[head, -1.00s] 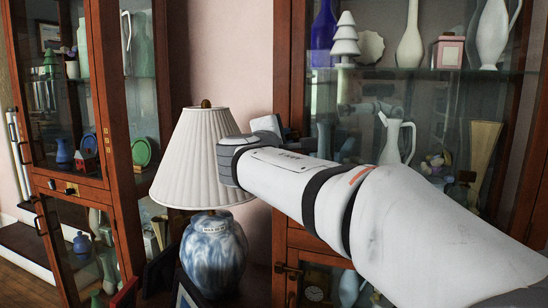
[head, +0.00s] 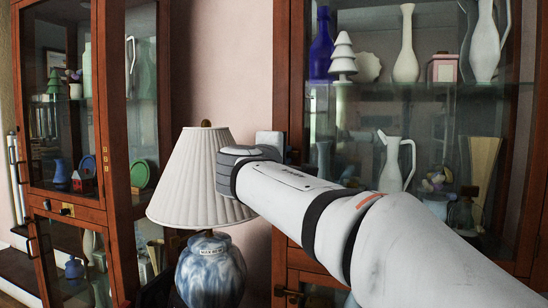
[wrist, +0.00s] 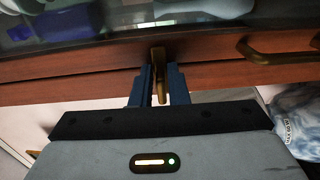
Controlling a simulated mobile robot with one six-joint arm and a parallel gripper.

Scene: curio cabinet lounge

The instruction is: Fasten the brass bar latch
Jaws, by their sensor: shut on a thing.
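The brass bar latch (wrist: 158,56) shows in the wrist view against the reddish-brown wooden frame of the glass cabinet. My gripper (wrist: 160,76) has its two dark blue fingers on either side of the brass bar, shut on it. The bar stands lengthwise between the fingers, and its lower end reaches back toward the palm. In the head view my wrist and part of the gripper body (head: 270,143) are at the left edge of the right-hand cabinet. The fingertips and the latch are hidden there behind my arm.
A brass handle (wrist: 285,52) is on the wood to the right in the wrist view. A lamp (head: 203,180) with a blue-white base stands close beside my wrist. Glass doors hold vases and a white pitcher (head: 395,160). Another cabinet (head: 112,205) stands left.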

